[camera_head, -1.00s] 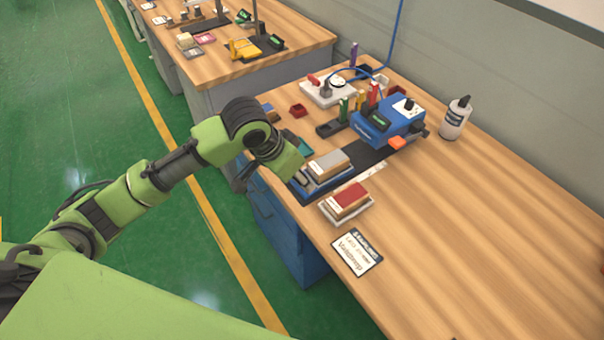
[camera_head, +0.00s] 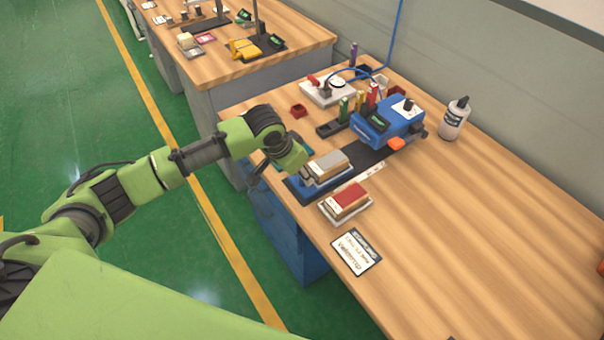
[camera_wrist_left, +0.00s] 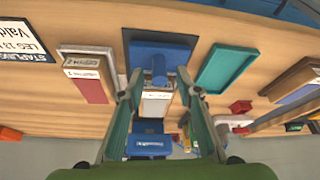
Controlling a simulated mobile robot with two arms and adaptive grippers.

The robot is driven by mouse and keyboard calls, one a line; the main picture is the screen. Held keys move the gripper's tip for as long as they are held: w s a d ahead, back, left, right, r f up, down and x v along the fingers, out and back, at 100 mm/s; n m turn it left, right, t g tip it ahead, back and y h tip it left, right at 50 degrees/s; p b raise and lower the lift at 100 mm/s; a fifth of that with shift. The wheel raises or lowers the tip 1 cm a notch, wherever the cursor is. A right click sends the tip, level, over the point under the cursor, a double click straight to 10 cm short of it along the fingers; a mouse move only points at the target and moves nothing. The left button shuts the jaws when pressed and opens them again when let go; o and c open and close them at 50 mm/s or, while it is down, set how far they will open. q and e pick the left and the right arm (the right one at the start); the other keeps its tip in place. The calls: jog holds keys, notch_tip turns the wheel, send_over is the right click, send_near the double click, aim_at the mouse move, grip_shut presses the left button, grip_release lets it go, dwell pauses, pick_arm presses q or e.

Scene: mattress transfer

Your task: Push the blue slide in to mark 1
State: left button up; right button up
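The blue slide (camera_head: 330,178) sits on a dark track (camera_head: 366,158) at the near-left edge of the bench, carrying a grey-topped block (camera_head: 327,163). A blue device (camera_head: 388,122) stands at the track's far end. A pale scale strip (camera_head: 371,171) lies beside the track; its numbers are too small to read, so I cannot make out mark 1. In the left wrist view, my left gripper (camera_wrist_left: 158,82) is open, its two fingers apart on either side of the slide's blue post and pale block (camera_wrist_left: 156,105). I cannot tell whether they touch. The head view mostly hides the fingers. My right gripper is not in view.
A red-topped block on a pale tray (camera_head: 346,203) lies right of the track. A printed card (camera_head: 357,251) is nearer the front edge. A teal tray (camera_wrist_left: 227,69) lies beside the track.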

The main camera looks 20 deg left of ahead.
pick_arm(q)
jog(key=shift+x, duration=1.05)
